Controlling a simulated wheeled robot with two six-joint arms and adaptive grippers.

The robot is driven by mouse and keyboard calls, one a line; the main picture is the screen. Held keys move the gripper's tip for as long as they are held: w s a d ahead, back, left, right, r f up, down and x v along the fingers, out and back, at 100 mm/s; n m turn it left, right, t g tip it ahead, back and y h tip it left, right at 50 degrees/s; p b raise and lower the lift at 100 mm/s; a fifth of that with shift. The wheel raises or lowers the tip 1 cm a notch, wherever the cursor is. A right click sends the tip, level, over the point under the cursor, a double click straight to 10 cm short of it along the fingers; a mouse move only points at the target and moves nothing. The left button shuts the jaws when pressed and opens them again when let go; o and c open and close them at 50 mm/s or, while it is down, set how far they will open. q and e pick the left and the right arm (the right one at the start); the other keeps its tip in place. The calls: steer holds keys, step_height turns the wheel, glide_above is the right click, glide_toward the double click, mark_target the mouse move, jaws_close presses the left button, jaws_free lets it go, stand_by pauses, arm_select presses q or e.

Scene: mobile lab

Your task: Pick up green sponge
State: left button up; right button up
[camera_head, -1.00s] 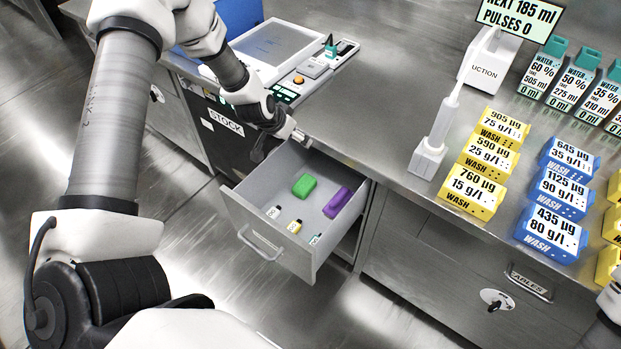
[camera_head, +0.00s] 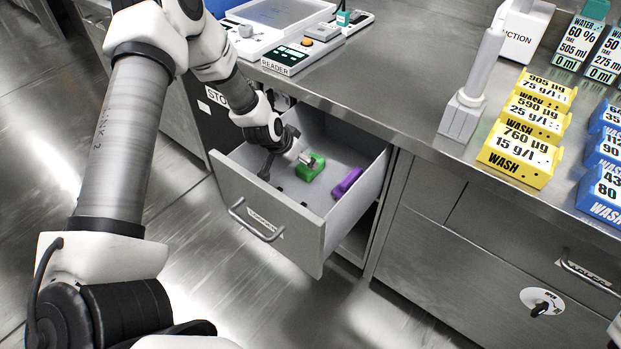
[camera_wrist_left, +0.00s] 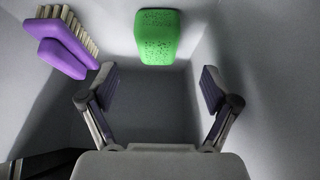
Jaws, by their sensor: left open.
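The green sponge (camera_head: 311,168) lies on the floor of the open drawer (camera_head: 268,207). It also shows in the left wrist view (camera_wrist_left: 157,38), near the top centre, close to a drawer wall. My left gripper (camera_head: 292,174) is inside the drawer area beside the sponge. In the left wrist view its two fingers (camera_wrist_left: 152,95) are spread wide with nothing between them, and the sponge is beyond the fingertips. A purple brush (camera_head: 347,182) lies right of the sponge; in the left wrist view the brush (camera_wrist_left: 62,43) is at the upper left, bristles showing. My right gripper is not seen.
The counter edge (camera_head: 370,126) runs above the drawer. Yellow wash boxes (camera_head: 517,151) and blue ones (camera_head: 603,190) stand on the counter at right. A white dispenser (camera_head: 463,116) stands left of them. A reader (camera_head: 283,60) is at the back.

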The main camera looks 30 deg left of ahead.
arm_select(q)
steer(key=b+x, duration=0.2)
steer(key=x, duration=0.1)
steer(key=b+x, duration=0.3)
steer(key=shift+w+d+f, duration=0.25)
steer(key=shift+w, duration=0.1)
steer(key=shift+w+f, duration=0.2)
steer(key=shift+w, duration=0.05)
steer(key=shift+r, duration=0.15)
steer(key=c, duration=1)
